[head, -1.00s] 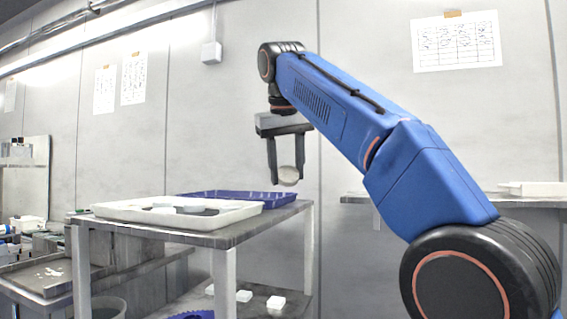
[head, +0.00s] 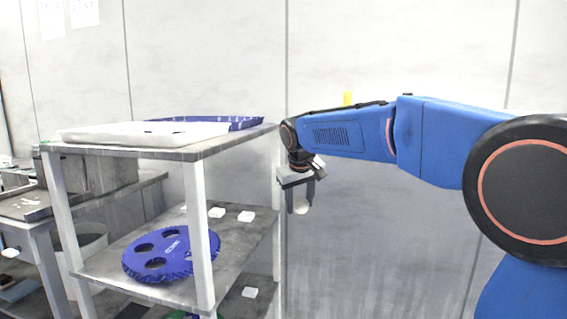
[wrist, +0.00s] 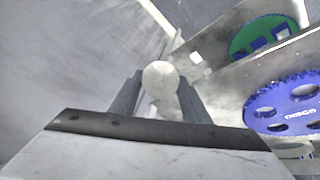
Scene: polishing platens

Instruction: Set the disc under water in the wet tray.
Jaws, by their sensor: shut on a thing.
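My gripper (head: 300,200) is shut on a pale round disc (head: 301,208). The disc hangs between the fingertips, and it also shows in the wrist view (wrist: 160,79). The gripper is right of the shelf rack, below its top board. A white tray (head: 105,137) lies on the top board, with a blue tray (head: 245,123) behind it. I see both trays nearly edge-on, so their insides and any water are hidden. I cannot tell which one is the wet tray.
The rack's top board (head: 215,147) and its legs stand left of the gripper. A blue holed wheel (head: 172,255) and small white blocks (head: 246,216) lie on the lower shelf. A green wheel (wrist: 265,37) shows in the wrist view. Bare wall is behind the gripper.

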